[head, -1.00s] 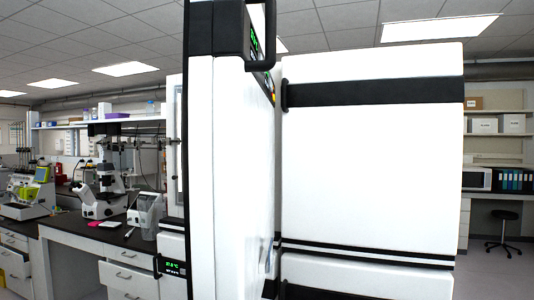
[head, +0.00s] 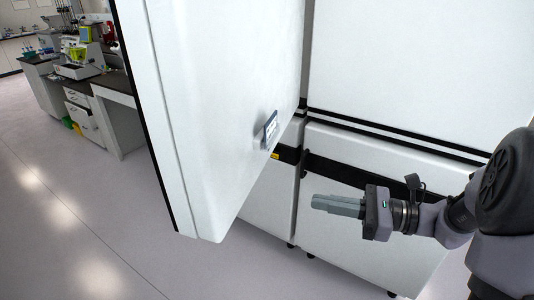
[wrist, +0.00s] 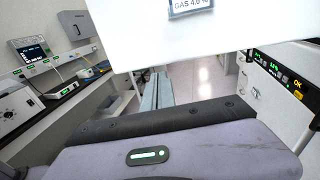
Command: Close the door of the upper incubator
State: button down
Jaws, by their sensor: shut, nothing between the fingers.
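The upper incubator's door (head: 215,80) is a tall white panel that stands open in the head view, swung out toward me. My gripper (head: 316,203) is shut and empty. It points left, to the right of the door's lower edge and in front of the lower unit, with a visible gap to the door. In the wrist view the fingers (wrist: 155,88) show below the door panel.
A white lower unit (head: 365,160) with a black band stands behind my gripper. In the wrist view a white unit with green displays (wrist: 285,80) is on the right, and a bench with instruments (wrist: 45,90) is on the left. Open floor (head: 80,220) lies left of the door.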

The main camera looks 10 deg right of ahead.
aim_at(249, 185)
jog(key=shift+t, duration=0.3)
jog(key=b+x, duration=0.3)
jog(key=x, duration=1)
jog(key=shift+r, duration=0.1)
jog(key=shift+w+a, duration=0.25)
jog(key=shift+a, duration=0.2)
jog(key=shift+r, duration=0.1)
